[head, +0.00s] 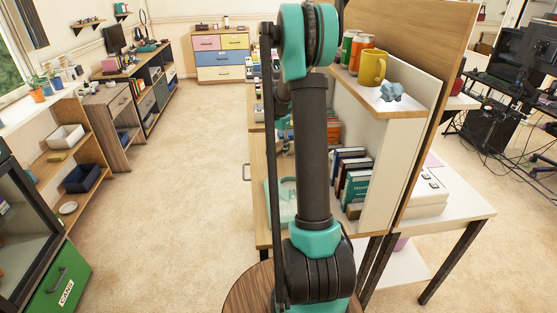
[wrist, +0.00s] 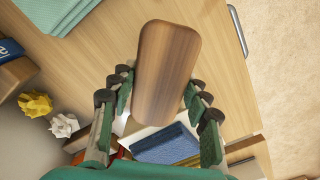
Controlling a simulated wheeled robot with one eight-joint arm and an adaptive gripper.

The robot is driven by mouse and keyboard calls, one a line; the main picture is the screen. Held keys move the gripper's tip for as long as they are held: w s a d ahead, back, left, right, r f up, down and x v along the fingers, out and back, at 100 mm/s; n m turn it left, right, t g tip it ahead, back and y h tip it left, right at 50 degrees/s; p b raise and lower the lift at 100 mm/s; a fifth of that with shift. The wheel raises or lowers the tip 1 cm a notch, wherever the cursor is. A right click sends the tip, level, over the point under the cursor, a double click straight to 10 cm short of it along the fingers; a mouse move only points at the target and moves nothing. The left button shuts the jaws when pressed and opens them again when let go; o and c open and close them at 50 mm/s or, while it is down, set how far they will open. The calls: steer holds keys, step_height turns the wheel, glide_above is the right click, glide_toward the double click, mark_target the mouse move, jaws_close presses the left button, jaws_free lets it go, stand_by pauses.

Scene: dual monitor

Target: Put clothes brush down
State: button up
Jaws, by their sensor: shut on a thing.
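The clothes brush (wrist: 165,60) shows in the wrist view as a long brown wooden block with rounded corners. My gripper (wrist: 158,85) is shut on it, with the green and dark fingers on its two long sides. The far end of the brush sticks out beyond the fingertips. A light wooden desk top (wrist: 90,65) is beneath it; I cannot tell whether the brush touches it. The side facing the desk is hidden. In the head view my own arm hides the gripper, the brush and much of the desk.
A teal cloth-like item (wrist: 58,12), a yellow crumpled ball (wrist: 35,104), a white one (wrist: 63,125) and a blue item (wrist: 168,145) lie around the brush. A shelf with a yellow mug (head: 373,67) and several books (head: 355,188) stands right of my arm. Open carpet (head: 185,180) lies left.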

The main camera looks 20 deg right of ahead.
mark_target(278, 165)
steer(key=shift+f, duration=2.9)
steer(key=shift+f, duration=0.15)
steer(key=o, duration=1.2)
step_height(278, 165, up, 12)
steer(key=shift+s+a+r, duration=0.1)
steer(key=s+a+f+n+t, duration=0.1)
steer(key=s+a+f+n, duration=0.1)
steer(key=s, duration=0.8)
steer(key=s+a+f+n+t, duration=0.1)
steer(key=s+a+n, duration=0.4)
steer(key=s, duration=0.6)
steer(key=s+a+f+n+t, duration=0.2)
steer(key=s+a+f+n, duration=0.1)
steer(key=s, duration=0.8)
steer(key=shift+s+a+f+n, duration=0.1)
steer(key=shift+a+f+n, duration=0.15)
steer(key=shift+a, duration=0.35)
steer(key=shift+s+a+f+n, duration=0.1)
steer(key=shift+a+n, duration=0.25)
steer(key=shift+a, duration=0.25)
